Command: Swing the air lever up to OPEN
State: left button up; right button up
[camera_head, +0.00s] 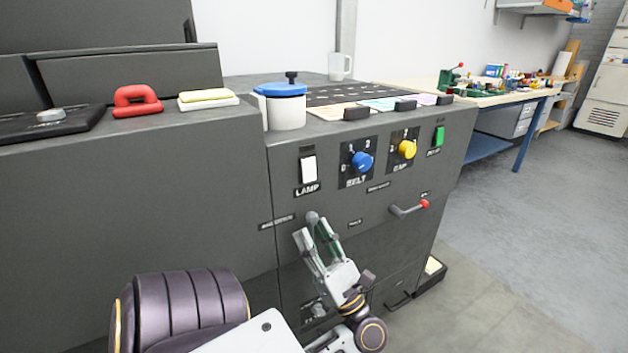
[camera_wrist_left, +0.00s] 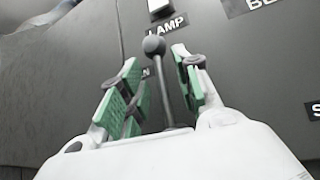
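A lever with a dark grey ball knob (camera_head: 312,217) stands on the front of the grey machine, below the LAMP switch. In the left wrist view the same ball (camera_wrist_left: 154,45) and its thin stem point up between the fingers. I cannot read its label, so I cannot tell for sure that it is the air lever. My left gripper (camera_head: 309,231) is open around this lever. Its green-padded fingers (camera_wrist_left: 157,62) stand on both sides of the stem, with gaps visible. The lower stem is hidden behind the gripper body. My right gripper is not in view.
A second lever with a red tip (camera_head: 424,204) sticks out to the right. Above are the white LAMP switch (camera_head: 309,169), a blue knob (camera_head: 362,162), a yellow knob (camera_head: 407,149) and a green switch (camera_head: 439,136). A white pot (camera_head: 286,113) stands on top. Open floor lies right.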

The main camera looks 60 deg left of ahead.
pick_arm(q)
jog(key=shift+d+f, duration=0.1)
jog(key=v, duration=0.7)
jog(key=shift+w+d+t, duration=0.1)
jog(key=shift+t, duration=0.2)
dwell(0.6)
